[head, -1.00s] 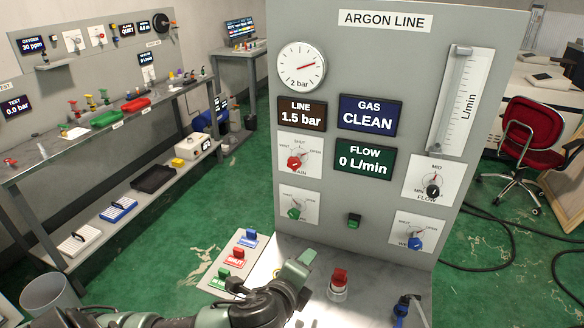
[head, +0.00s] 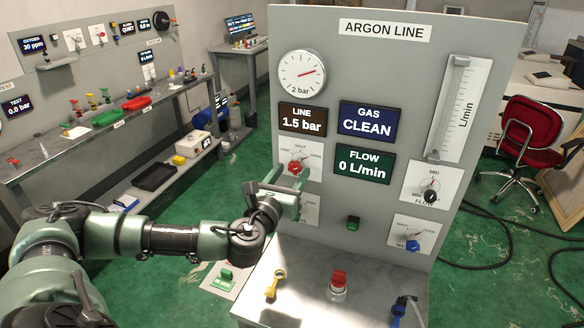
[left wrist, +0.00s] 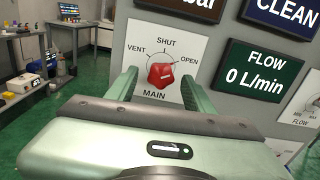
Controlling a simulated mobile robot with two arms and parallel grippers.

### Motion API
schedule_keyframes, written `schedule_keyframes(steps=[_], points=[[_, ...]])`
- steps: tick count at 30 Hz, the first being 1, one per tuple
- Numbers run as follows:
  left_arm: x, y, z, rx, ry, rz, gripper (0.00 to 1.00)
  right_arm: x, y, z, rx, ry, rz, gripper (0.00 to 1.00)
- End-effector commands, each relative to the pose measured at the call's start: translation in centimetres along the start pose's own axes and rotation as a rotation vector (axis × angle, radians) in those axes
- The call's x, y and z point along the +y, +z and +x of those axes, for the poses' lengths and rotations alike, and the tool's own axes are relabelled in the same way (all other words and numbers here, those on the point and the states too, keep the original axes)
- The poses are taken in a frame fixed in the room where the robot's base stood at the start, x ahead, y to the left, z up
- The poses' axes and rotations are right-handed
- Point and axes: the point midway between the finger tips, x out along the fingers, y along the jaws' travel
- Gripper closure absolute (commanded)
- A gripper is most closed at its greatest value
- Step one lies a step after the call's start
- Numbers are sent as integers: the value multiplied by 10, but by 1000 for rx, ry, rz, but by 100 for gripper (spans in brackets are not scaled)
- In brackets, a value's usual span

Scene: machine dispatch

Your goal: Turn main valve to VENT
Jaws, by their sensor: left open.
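The main valve is a red knob (left wrist: 161,76) on a white plate marked VENT, SHUT, OPEN and MAIN in the left wrist view. In the head view the red knob (head: 295,168) shows just above my left gripper (head: 290,180), on the argon line panel (head: 375,215). My left gripper is open. In the left wrist view its two fingers (left wrist: 161,92) stand to either side of the knob's lower part, and I cannot tell whether they touch it. My right gripper is not in view.
The flow knob (head: 430,196) and a blue knob (head: 412,245) are at the right.

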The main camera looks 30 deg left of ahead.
Motion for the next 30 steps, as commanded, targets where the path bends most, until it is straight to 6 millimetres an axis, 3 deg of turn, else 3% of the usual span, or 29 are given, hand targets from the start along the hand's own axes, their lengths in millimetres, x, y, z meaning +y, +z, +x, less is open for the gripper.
schedule_keyframes(steps=[11, 17, 30], points=[[0, 0, 9, 0, 0, -1, 48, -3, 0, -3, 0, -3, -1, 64], [0, 0, 9, 0, 0, -1, 100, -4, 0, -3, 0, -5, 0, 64], [0, -2, 8, 1, 0, -80, 100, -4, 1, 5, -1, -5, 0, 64]])
